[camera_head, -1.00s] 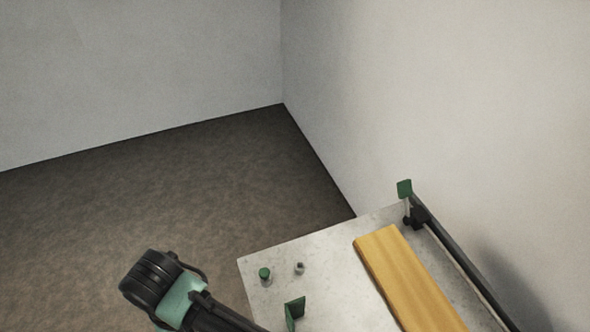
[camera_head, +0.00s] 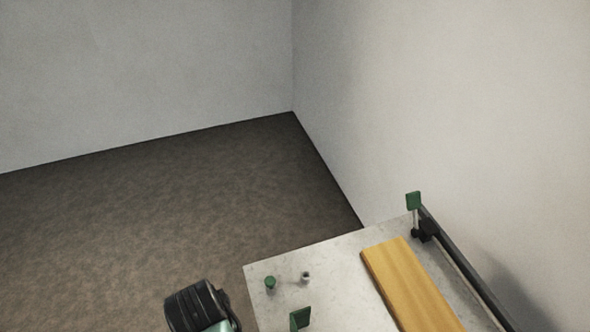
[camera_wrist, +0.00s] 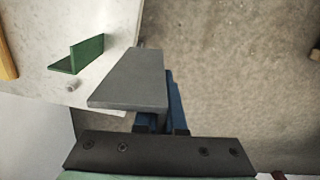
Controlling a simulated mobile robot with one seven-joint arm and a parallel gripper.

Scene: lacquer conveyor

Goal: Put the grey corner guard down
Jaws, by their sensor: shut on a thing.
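The grey corner guard (camera_wrist: 132,84) is held in my gripper (camera_wrist: 165,112) in the wrist view. A flat, slanted grey face of it shows; the rest of its shape is hidden. My gripper's blue fingers are shut on it, partly behind it. In that view the guard overlaps the edge of the pale table and the floor. I cannot tell its height over the table. In the head view my gripper and the guard are out of sight; the pale tabletop (camera_head: 338,262) shows at the lower right.
A green L-shaped piece (camera_wrist: 84,54) stands on the table, also in the head view (camera_head: 300,318). Near it are a green-topped cylinder (camera_head: 270,284) and a small grey piece (camera_head: 305,277).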

